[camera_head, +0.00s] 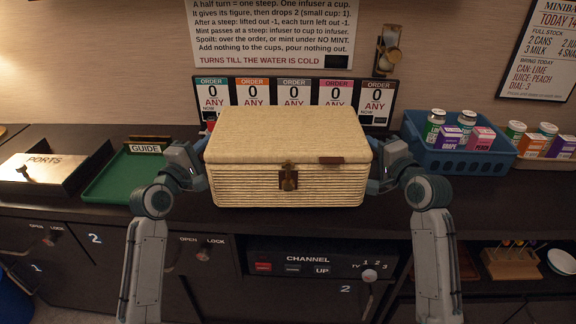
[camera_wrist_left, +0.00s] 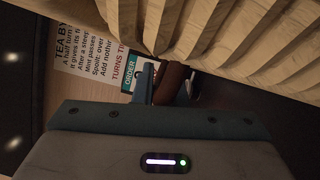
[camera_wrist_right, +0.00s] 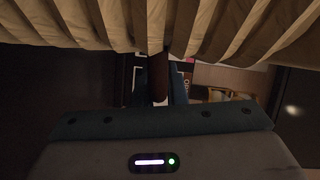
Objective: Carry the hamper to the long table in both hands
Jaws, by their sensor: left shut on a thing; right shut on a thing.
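The hamper (camera_head: 290,138) is a closed, cream woven box with a brown latch on its front. It is at the middle of the head view, in front of the row of order cards, and looks level. My left gripper (camera_head: 200,166) is at its left end and my right gripper (camera_head: 378,168) at its right end. The hamper's ribbed side fills the top of the left wrist view (camera_wrist_left: 230,30) and the right wrist view (camera_wrist_right: 130,20). In each, a brown handle sits between the fingers. Both grippers are shut on the hamper; the fingertips are partly hidden.
A dark counter (camera_head: 60,205) runs below the hamper. To the right is a blue crate (camera_head: 455,160) with cans and cartons. Order cards (camera_head: 294,92) stand behind. A channel panel (camera_head: 318,264) is below.

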